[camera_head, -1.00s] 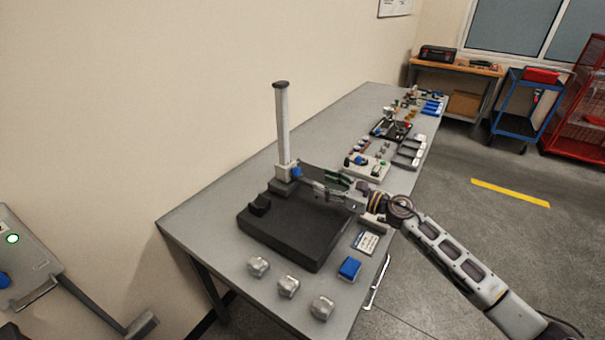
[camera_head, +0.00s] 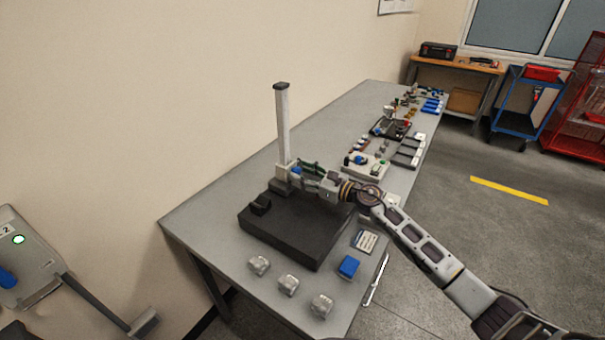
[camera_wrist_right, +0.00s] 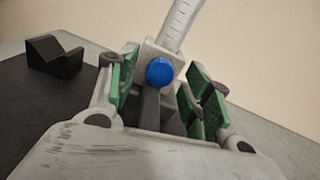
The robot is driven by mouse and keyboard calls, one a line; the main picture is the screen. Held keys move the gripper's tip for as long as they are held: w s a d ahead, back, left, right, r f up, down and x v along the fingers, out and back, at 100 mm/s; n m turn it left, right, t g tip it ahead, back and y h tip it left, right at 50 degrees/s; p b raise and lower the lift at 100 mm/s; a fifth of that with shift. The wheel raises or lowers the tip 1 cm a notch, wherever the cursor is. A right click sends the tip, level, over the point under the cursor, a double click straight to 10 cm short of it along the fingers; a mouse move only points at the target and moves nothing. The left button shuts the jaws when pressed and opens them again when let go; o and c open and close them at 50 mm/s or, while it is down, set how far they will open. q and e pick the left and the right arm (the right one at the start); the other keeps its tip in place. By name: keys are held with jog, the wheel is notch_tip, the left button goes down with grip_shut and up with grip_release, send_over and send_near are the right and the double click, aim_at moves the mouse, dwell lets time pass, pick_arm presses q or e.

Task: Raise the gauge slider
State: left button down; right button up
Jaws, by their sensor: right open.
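The height gauge has a pale upright column (camera_head: 283,128) at the back of the black plate; its scale also shows in the right wrist view (camera_wrist_right: 181,22). The gauge slider (camera_head: 283,171) is low on the column, with a blue knob (camera_head: 296,171) on its front. In the right wrist view the slider block (camera_wrist_right: 150,55) and round blue knob (camera_wrist_right: 160,72) lie between and beyond my green finger pads. My right gripper (camera_head: 306,170) is open at the slider; in the wrist view its fingers (camera_wrist_right: 160,92) stand apart on either side. Contact cannot be told. My left gripper is not in view.
The black plate (camera_head: 290,235) carries a small black V-block (camera_head: 261,205), also in the wrist view (camera_wrist_right: 52,56). Several metal blocks and a blue block (camera_head: 348,266) lie along the near table edge. A wall stands close behind.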

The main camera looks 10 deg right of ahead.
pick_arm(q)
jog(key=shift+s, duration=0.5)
pick_arm(e)
jog(key=shift+w+a, duration=0.2)
